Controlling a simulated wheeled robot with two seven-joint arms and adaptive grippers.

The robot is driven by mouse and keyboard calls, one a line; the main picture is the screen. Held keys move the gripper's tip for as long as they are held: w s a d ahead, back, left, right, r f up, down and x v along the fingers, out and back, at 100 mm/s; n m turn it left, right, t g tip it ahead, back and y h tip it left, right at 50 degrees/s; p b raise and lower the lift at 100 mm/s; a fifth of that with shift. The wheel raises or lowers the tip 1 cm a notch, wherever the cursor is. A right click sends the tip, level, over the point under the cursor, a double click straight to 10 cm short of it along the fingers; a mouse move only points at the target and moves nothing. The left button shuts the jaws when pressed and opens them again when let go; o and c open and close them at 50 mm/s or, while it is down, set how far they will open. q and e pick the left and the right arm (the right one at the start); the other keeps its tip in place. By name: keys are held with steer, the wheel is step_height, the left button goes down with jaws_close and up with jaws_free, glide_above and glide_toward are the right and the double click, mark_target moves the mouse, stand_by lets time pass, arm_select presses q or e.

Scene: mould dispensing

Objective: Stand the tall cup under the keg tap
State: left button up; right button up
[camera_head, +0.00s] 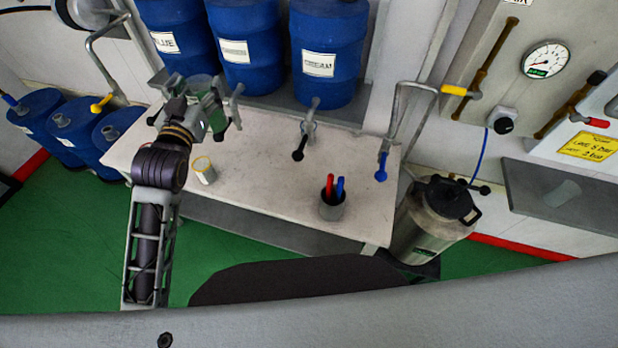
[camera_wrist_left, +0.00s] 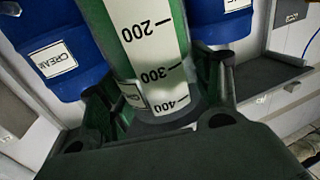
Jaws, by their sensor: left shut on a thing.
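My left gripper (camera_head: 218,108) is shut on a tall green cup (camera_head: 199,86), in front of the blue drums and above the left part of the table. In the left wrist view the cup (camera_wrist_left: 155,45) has a white scale marked 200, 300 and 400, between the fingers of the gripper (camera_wrist_left: 165,110). My right gripper is out of view.
A small yellow-rimmed cup (camera_head: 204,172) and a grey holder (camera_head: 331,211) with red and blue handles stand on the white table (camera_head: 265,170). Blue drums (camera_head: 328,50) line the back. A black-handled tap (camera_head: 299,152) hangs mid-table. The table's middle is largely clear.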

arm_select(q)
steer(key=s+a+f+y, duration=0.1)
steer(key=s+f, duration=0.3)
steer(key=f, duration=0.8)
steer(key=s+a+f+n+y, duration=0.1)
steer(key=s+f, duration=0.2)
steer(key=f, duration=1)
steer(key=shift+s+y, duration=0.3)
steer(key=shift+s, duration=0.1)
steer(key=shift+f+b, duration=0.55)
steer(key=shift+f, duration=0.05)
